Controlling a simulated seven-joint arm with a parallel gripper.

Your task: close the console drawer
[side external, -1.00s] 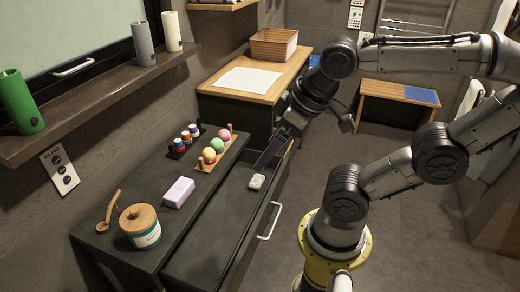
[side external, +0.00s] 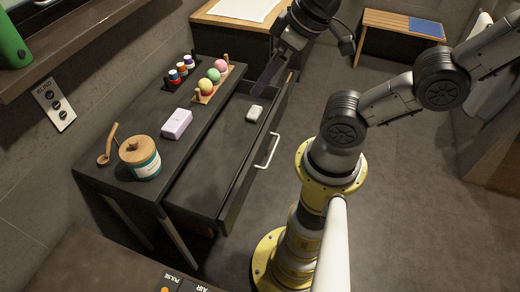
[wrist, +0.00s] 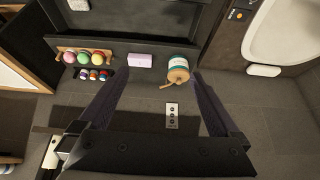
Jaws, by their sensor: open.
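The console drawer (side external: 215,165) is pulled open from the dark console (side external: 105,170), with its silver bar handle (side external: 266,152) on the front panel. A small white bar (side external: 254,113) lies inside the drawer near its far end. My gripper (side external: 266,84) is open and empty, with its fingers pointing down over the far end of the drawer. I cannot tell from the side view whether they touch it. In the wrist view my two fingers (wrist: 155,80) are spread wide apart, and a dark recessed panel (wrist: 130,16), probably the drawer, shows at the top.
On the console top stand a jar with a wooden lid (side external: 140,160), a wooden scoop (side external: 108,145), a pink block (side external: 177,123), colored balls on a wooden rack (side external: 206,86) and small bottles (side external: 179,70). A wooden-topped cabinet (side external: 215,18) stands behind.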

